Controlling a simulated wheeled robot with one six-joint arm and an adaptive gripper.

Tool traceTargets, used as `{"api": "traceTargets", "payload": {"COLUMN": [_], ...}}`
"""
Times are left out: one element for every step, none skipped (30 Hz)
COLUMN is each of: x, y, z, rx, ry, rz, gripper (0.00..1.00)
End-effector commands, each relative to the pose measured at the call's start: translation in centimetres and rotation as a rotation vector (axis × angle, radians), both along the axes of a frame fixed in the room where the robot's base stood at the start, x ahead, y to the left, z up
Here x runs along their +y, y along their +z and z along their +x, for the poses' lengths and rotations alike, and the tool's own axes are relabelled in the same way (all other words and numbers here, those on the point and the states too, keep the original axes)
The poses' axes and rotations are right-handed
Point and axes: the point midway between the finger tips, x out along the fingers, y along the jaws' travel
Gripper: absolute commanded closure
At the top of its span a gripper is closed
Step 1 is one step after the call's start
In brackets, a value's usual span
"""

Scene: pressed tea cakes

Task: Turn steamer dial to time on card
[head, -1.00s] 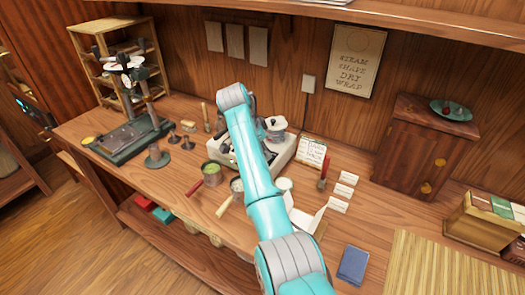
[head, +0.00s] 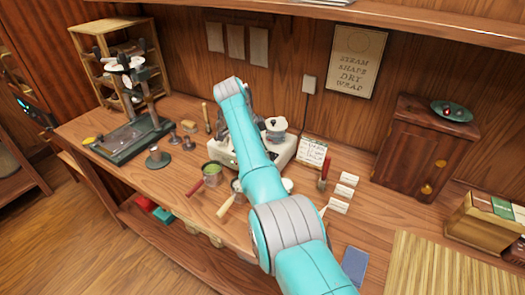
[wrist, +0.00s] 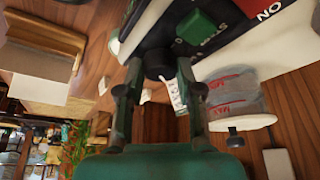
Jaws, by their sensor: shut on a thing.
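The steamer (head: 281,157) is a pale box on the bench, partly hidden behind my arm in the head view. In the wrist view its dark front panel (wrist: 160,30) carries a green switch (wrist: 197,27) and a round black dial (wrist: 158,64). My gripper (wrist: 160,72) has its two green fingers on either side of the dial and is shut on it. The dial's pointer and marks cannot be read. My gripper is hidden in the head view. The written card (head: 313,150) stands right of the steamer; its writing is too small to read.
A clear tank (wrist: 235,95) with red marks is close beside my right finger in the wrist view. A red-handled brush (head: 325,172) and small white cards (head: 340,205) stand right of the steamer. Handled pans (head: 211,172) are in front. A press (head: 135,135) is at left.

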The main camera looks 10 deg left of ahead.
Motion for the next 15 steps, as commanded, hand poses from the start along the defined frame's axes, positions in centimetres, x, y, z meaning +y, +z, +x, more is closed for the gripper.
{"api": "traceTargets", "payload": {"x": [-0.02,-0.02,-0.03,-0.03,-0.02,-0.02,-0.02,-0.02,-0.02,-0.02,-0.02,-0.02,-0.02,-0.01,-0.01], "y": [-0.16,-0.16,-0.17,-0.17,-0.17,-0.17,-0.18,-0.18,-0.19,-0.19,-0.18,-0.17,-0.15,-0.14,-0.11], "z": [-0.07,-0.07,-0.06,-0.06,-0.07,-0.07,-0.07,-0.07,-0.08,-0.08,-0.08,-0.07,-0.06,-0.06,-0.05], "rx": [0.003,0.003,0.003,0.003,0.003,0.003,0.003,0.003,0.004,0.004,0.004,0.004,0.003,0.002,0.002], "ry": [0.000,0.000,0.000,0.000,0.000,0.000,0.000,0.000,0.001,0.001,0.001,0.001,0.001,0.000,0.000], "rz": [0.000,0.000,0.000,0.000,0.000,0.000,0.000,0.000,0.000,0.000,0.000,0.000,0.000,0.000,0.000], "gripper": [0.99,0.99,0.99,0.99,0.99,0.99,0.99,0.99,0.59,0.52,0.44,0.39,0.39,0.39,0.39]}}
